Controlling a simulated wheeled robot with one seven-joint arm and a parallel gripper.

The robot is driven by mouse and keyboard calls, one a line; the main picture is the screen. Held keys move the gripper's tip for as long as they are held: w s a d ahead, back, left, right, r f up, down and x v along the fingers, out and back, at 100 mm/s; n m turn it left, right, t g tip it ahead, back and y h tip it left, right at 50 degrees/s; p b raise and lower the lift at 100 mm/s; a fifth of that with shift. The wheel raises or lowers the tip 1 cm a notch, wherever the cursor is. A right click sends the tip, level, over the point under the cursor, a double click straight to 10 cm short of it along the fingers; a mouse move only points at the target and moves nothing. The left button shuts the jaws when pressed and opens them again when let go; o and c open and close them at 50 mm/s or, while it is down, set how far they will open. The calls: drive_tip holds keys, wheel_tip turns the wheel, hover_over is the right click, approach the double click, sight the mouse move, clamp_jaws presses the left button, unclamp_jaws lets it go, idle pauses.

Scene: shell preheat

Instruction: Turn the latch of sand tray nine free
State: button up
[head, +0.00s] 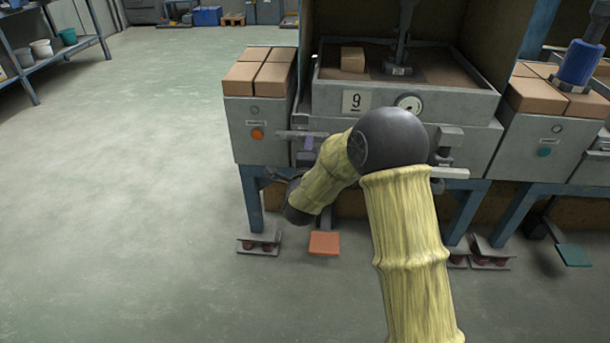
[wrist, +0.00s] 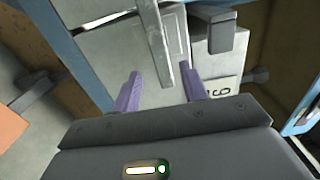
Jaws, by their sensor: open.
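Sand tray nine (head: 455,104) is a grey box with a "9" plate (head: 356,101) and a round gauge on its front; the plate also shows, turned, at the right of the wrist view (wrist: 222,92). A grey latch bar (head: 292,134) sticks out at the tray's left front; in the wrist view the bar (wrist: 156,42) runs down between my fingers. My gripper (wrist: 161,80) is open, with purple fingers on either side of the bar; I cannot tell whether they touch it. In the head view my arm hides most of the gripper (head: 309,144).
A second grey bar (head: 449,172) sticks out at the right front. Tan blocks (head: 260,72) sit on the left cabinet, which has an orange button (head: 257,134). An orange pedal (head: 324,243) is below. The floor at left is clear.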

drive_tip(key=s+p, duration=0.2)
drive_tip(key=s, duration=1)
drive_tip(key=shift+a+p, duration=0.15)
drive_tip(key=shift+p, duration=0.25)
drive_tip(key=s+d+r+n+g+p, duration=0.5)
drive_tip(key=s+d+n+g+p, duration=0.1)
drive_tip(key=s+d+n+g, duration=0.3)
drive_tip(key=s+d+r+n+g+p, duration=0.5)
drive_tip(key=s+d+n+g+p, duration=0.1)
drive_tip(key=s+d+n, duration=0.45)
wheel_tip(320, 180, up, 37)
drive_tip(key=p, duration=3.7)
drive_tip(key=shift+s+a+m+y+p, duration=0.25)
drive_tip(key=shift+s+m+y+p, duration=0.05)
drive_tip(key=shift+s+m+p, duration=0.15)
